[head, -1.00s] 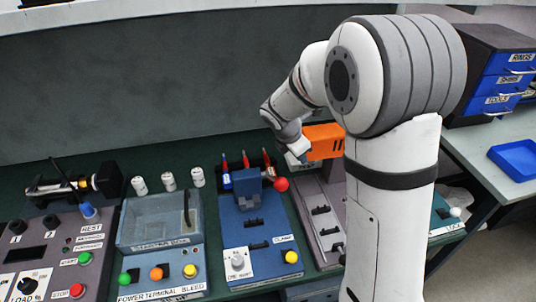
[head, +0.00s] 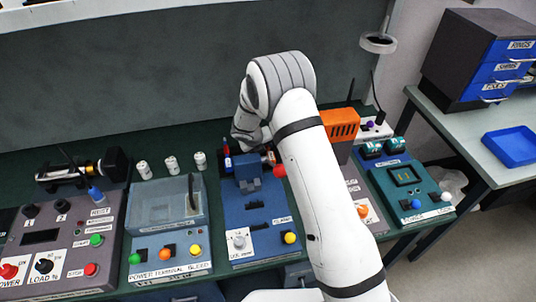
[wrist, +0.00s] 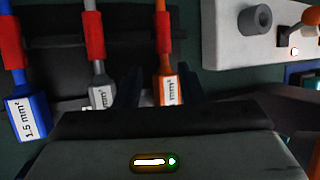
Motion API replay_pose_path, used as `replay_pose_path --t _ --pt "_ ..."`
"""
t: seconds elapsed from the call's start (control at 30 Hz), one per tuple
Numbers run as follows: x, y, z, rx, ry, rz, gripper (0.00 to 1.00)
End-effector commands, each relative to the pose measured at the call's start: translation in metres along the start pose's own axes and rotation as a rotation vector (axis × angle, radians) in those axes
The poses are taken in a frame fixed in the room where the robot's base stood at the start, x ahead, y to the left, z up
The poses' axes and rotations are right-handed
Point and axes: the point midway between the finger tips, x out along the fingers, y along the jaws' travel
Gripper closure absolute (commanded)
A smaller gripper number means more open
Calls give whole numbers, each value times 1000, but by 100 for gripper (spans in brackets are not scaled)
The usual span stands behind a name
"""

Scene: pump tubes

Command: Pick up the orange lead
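In the wrist view the orange lead (wrist: 164,60) hangs in front of my gripper (wrist: 160,88), with a red sleeve and a white label on it. The dark fingers show on either side of its lower end, with the gripper apparently open; I see no contact. A grey lead (wrist: 97,72) and a blue lead (wrist: 23,85) marked 1.5 mm² are to its left, both with red sleeves. In the head view the wrist is at the lead rack behind the blue clamp station, and my arm hides the fingertips and the orange lead.
The blue clamp station (head: 255,215) is just in front of the rack. An orange box (head: 341,124) stands to the right of my arm. A grey-blue terminal tray (head: 166,205) and several white cylinders are to the left. In the wrist view a white panel with a knob (wrist: 256,20) is upper right.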

Motion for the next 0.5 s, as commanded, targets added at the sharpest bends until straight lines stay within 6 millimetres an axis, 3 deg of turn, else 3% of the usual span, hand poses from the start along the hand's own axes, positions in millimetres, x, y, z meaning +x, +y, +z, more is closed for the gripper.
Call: replay_pose_path --t 0.2,0.5 --pt "30 -5 -3 2 3 -1 64" --pt "38 -5 -2 4 1 -1 64"
